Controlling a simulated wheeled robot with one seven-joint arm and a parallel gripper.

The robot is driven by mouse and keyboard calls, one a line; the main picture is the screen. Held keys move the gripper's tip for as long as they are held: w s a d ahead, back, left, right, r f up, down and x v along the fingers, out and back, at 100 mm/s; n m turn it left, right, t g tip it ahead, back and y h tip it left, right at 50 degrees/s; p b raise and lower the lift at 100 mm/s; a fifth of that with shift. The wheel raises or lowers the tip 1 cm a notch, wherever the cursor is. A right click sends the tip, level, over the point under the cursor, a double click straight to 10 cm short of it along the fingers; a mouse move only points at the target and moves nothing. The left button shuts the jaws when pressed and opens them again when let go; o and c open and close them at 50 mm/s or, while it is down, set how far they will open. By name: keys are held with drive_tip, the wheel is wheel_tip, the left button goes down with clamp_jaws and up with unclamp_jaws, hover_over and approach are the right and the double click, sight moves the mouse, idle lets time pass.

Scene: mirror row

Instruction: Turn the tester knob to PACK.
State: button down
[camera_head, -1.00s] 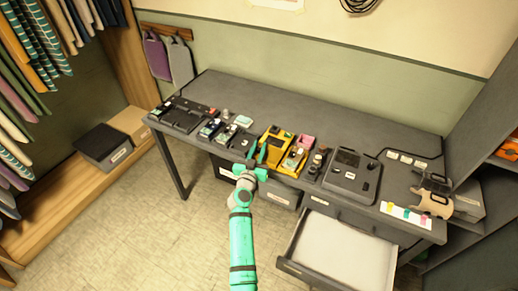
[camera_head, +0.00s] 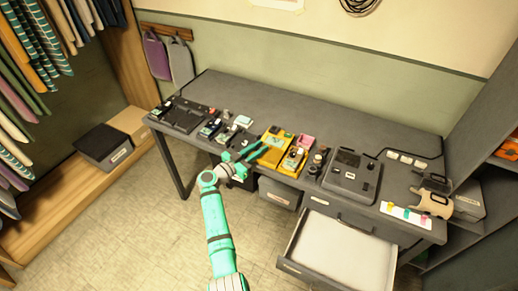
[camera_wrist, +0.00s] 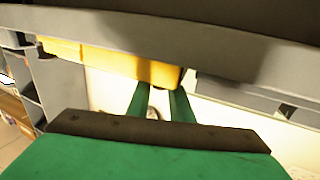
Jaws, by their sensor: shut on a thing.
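The tester appears to be the dark box (camera_head: 350,175) with a small screen, right of the middle of the desk in the head view. A small dark knob-like part (camera_head: 366,187) shows on its right side; where it points is too small to read. My gripper (camera_head: 262,148) is well to the left of the tester, at the left edge of the yellow tray. In the wrist view its two green fingers (camera_wrist: 158,106) are close together with a small greyish thing (camera_wrist: 152,112) between them. What this thing is I cannot tell; most of it is hidden.
The yellow tray (camera_head: 268,158) holds several small items. Small devices and a dark rack (camera_head: 180,116) stand on the left of the desk (camera_head: 300,108). An open drawer (camera_head: 340,250) sticks out below the tester. The desk's back strip is clear.

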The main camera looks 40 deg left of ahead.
drive_tip(key=shift+f+m+h, duration=0.15)
drive_tip(key=shift+m+h, duration=0.15)
drive_tip(key=shift+h, duration=0.2)
drive_tip(key=c, duration=1.6)
unclamp_jaws()
drive_tip(key=shift+s, duration=0.1)
drive_tip(key=shift+s, duration=0.3)
drive_tip(key=s, duration=1)
drive_tip(key=shift+a, duration=0.4)
drive_tip(key=shift+w, duration=0.1)
